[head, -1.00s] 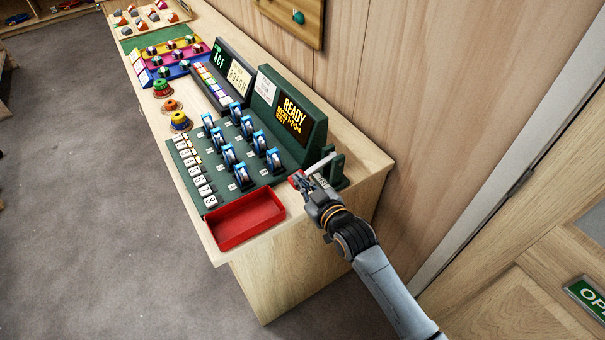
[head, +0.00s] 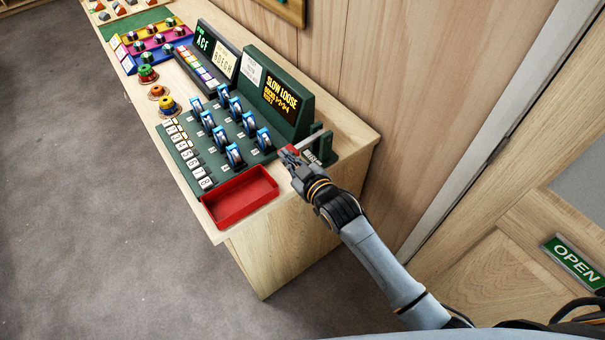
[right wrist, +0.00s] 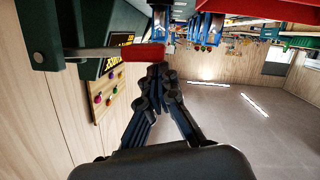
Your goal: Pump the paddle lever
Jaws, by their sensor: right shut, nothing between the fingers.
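The paddle lever (head: 306,142) is a thin grey metal bar with a red tip. It reaches out from a green bracket (head: 326,149) at the right end of the green board. In the right wrist view the red tip (right wrist: 143,52) hangs over my fingers, with the bar running left to its bracket. My right gripper (head: 292,157) is shut and empty, right at the red tip. The closed fingertips (right wrist: 158,72) show just below the tip in that view; I cannot tell whether they touch it. My left gripper is not in view.
A display (head: 282,96) reads "SLOW LOOSE". Several blue cam devices (head: 235,155) stand on the board, with a red tray (head: 240,197) at its near end. The wooden wall (head: 390,90) is close on the right. Floor left of the bench is clear.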

